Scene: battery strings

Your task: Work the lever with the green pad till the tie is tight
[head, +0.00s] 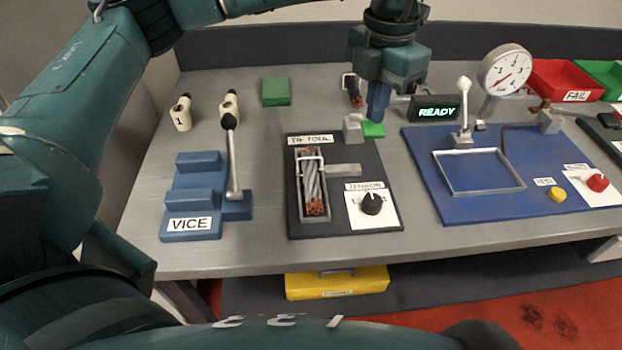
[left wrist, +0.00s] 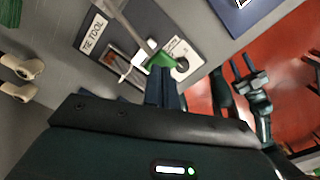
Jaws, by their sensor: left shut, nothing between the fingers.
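The tie tool (head: 335,222) is a dark board with a cable bundle (head: 311,185) in a slot on its left. A green pad (head: 373,130) sits at the board's far edge beside a grey block. My left gripper (head: 377,116) is shut and empty, fingers pointing down at the pad. In the left wrist view, the green pad (left wrist: 160,60) is at the end of a grey lever bar (left wrist: 130,32), right by the shut fingertips (left wrist: 160,70); I cannot tell whether they touch. What seems to be my right gripper (left wrist: 248,75) hangs over the red floor, its jaws unclear.
A tension knob (head: 371,203) sits on the board's right. A blue vice (head: 192,200) with an upright lever stands left. A blue panel (head: 425,165) with a white-knobbed lever, a READY display (head: 436,112) and a gauge (head: 504,70) are right. Open table lies in front.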

